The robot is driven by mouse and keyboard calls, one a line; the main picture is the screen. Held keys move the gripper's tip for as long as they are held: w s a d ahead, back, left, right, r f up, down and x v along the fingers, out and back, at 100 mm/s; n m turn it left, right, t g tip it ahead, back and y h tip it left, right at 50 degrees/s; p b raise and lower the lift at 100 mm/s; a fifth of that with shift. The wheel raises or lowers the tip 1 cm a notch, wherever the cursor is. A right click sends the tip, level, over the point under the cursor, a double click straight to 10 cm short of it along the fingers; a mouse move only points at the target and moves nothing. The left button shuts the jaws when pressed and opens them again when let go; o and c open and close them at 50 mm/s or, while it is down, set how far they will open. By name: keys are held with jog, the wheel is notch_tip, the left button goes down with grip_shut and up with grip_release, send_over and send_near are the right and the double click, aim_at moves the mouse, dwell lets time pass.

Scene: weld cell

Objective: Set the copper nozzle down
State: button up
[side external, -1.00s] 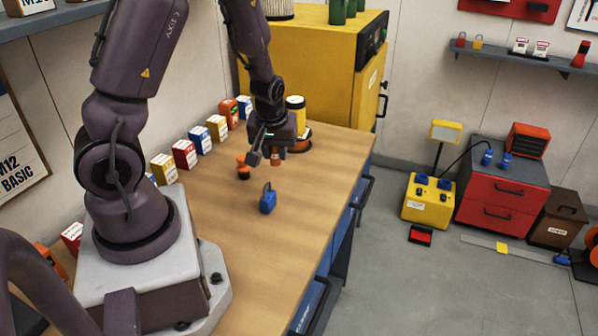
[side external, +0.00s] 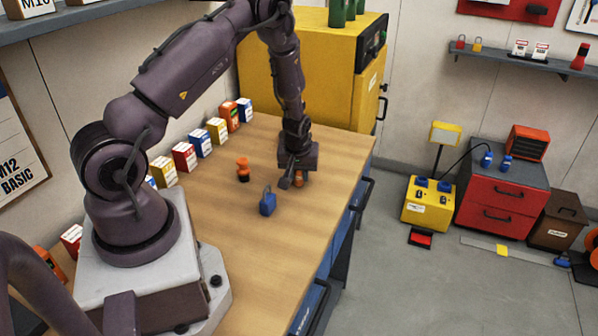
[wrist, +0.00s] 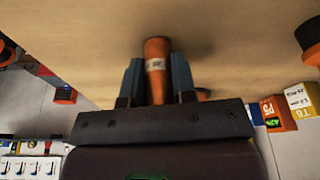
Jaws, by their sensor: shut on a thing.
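The copper nozzle (wrist: 156,52), an orange-brown tapered tube with a small pale label, is between the two fingers of my gripper (wrist: 157,78) in the wrist view. The fingers are shut on it, one on each side. In the side view my gripper (side external: 296,182) points down, low over the far right part of the wooden bench (side external: 225,240). A bit of the nozzle (side external: 300,178) shows beside the fingers there. I cannot tell whether the nozzle touches the bench top.
A blue padlock-shaped item (side external: 267,204) stands on the bench, left of and nearer than my gripper. A small orange and black item (side external: 243,170) stands further left. Several small boxes (side external: 184,156) line the wall edge. A yellow cabinet (side external: 310,70) stands behind. The bench's front middle is clear.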

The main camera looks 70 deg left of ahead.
jog(key=shift+f, duration=0.15)
jog(key=o, duration=0.9)
jog(key=s+d+r+m+t, duration=0.1)
jog(key=d+r, duration=0.2)
jog(key=r, duration=0.4)
jog(key=d+r+m+h, duration=0.1)
jog(key=d+r, duration=0.3)
jog(key=r, duration=0.3)
jog(key=s+d+r+m+t, duration=0.1)
jog(key=d+r, duration=0.2)
jog(key=r, duration=0.4)
jog(key=s+d+r+m, duration=0.3)
jog(key=s+d+r, duration=0.1)
jog(key=s+d+r+m+t+h, duration=0.1)
jog(key=s+d+r+m, duration=0.2)
jog(key=s+d+r, duration=0.1)
jog(key=s+d+r+m+t, duration=0.1)
jog(key=s+d+r+m, duration=0.2)
jog(key=s+d+r, duration=0.2)
jog(key=shift+s+d+h, duration=0.1)
jog(key=shift+s+h, duration=0.2)
jog(key=shift+s, duration=0.1)
